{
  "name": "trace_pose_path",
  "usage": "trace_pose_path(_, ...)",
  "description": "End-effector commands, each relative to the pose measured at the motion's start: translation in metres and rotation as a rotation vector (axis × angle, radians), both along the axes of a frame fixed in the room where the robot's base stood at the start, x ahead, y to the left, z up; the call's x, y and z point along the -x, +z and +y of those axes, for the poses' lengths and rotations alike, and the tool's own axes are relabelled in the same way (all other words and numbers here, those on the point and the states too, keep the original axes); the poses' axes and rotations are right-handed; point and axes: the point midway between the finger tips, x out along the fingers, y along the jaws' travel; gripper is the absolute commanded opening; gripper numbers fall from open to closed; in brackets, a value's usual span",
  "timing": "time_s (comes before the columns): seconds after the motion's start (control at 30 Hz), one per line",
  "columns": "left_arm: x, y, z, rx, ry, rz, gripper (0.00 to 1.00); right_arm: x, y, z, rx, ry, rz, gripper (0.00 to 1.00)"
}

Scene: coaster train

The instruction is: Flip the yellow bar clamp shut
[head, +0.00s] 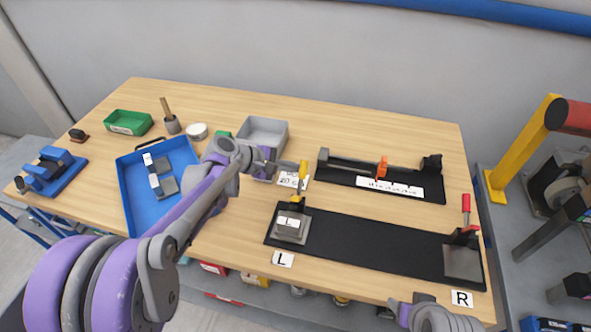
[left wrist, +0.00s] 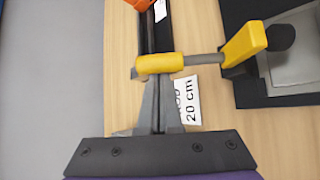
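The yellow bar clamp (head: 297,201) stands at the left end of a long black base, by the label L. Its yellow handle grip (head: 303,169) is raised on a rod, up and away from the grey block (head: 291,232). In the left wrist view the yellow grip (left wrist: 160,63) lies across my left gripper's fingertips, with its rod running right to the yellow lever (left wrist: 246,43). My left gripper (left wrist: 158,95) has its fingers together; the grip hides the tips. I cannot tell whether they touch it. Part of my right arm shows at the bottom edge, without its fingers.
A red-handled clamp (head: 466,208) stands at the base's right end, by label R. Behind is a black fixture (head: 340,176) with an orange slider (head: 381,167). A grey bin (head: 265,131) and a blue tray (head: 128,196) stand to the left. The black base's middle (head: 375,240) is clear.

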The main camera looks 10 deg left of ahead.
Motion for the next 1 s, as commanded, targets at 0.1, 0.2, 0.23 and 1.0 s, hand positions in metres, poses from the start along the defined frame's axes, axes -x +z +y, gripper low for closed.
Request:
trace_pose_path(0.1, 0.008, 0.005, 0.0, 0.005, 0.0, -0.109, 0.0, 0.002, -0.005, 0.0, 0.0, 0.0, 0.003, 0.57)
trace_pose_path(0.2, 0.013, 0.01, 0.0, 0.009, 0.001, -0.203, 0.0, 0.003, -0.008, 0.0, 0.0, 0.0, 0.005, 0.57)
trace_pose_path(0.23, 0.015, 0.011, 0.0, 0.01, 0.001, -0.231, 0.0, 0.003, -0.009, 0.0, 0.0, 0.0, 0.006, 0.57)
trace_pose_path(1.0, 0.046, 0.029, 0.001, 0.019, -0.001, -0.56, 0.0, 0.006, -0.021, 0.0, 0.0, 0.0, 0.012, 0.57)
